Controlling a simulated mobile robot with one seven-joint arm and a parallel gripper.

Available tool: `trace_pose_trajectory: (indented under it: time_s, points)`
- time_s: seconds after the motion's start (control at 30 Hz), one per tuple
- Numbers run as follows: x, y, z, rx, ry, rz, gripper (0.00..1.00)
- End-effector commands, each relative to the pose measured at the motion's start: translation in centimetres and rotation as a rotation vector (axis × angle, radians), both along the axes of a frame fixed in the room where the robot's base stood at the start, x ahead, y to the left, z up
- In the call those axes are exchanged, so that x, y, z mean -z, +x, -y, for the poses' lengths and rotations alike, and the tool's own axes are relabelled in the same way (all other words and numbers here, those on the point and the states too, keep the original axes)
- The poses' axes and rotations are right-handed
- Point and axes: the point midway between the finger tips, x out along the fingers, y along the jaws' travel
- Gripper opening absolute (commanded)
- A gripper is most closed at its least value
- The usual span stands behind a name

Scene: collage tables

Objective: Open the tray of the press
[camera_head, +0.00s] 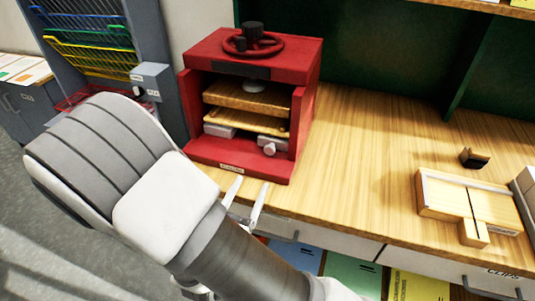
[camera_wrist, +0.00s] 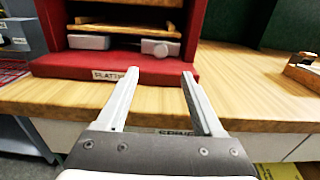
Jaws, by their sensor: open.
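The red press (camera_head: 307,110) stands on the wooden table, with a red handwheel (camera_head: 253,43) on top and an open front. Inside it are two wooden boards, an upper one (camera_head: 247,98) and a lower tray (camera_head: 245,121), one above the other. Below them are grey blocks and a round light knob (camera_head: 269,149). The wrist view shows the lower tray (camera_wrist: 125,31) and the press's red base lip (camera_wrist: 70,66) with a label. My gripper (camera_head: 250,184) is open and empty, in front of the base lip near the table edge. Its fingers (camera_wrist: 160,72) point toward the press.
A wooden block fixture (camera_head: 450,196) and a small dark-topped block (camera_head: 475,157) lie on the table at right. The tabletop (camera_head: 355,150) between is clear. A rack with coloured wire shelves (camera_head: 90,45) stands at left.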

Motion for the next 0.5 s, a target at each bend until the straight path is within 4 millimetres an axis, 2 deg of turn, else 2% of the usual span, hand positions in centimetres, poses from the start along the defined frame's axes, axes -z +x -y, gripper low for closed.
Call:
trace_pose_trajectory:
  time_s: [0.3, 0.5]
  points:
    - [0.0, 6.6, 2.9, 0.006, 0.000, 0.001, 0.69]
    - [0.0, 9.8, 4.2, 0.004, -0.001, 0.001, 0.69]
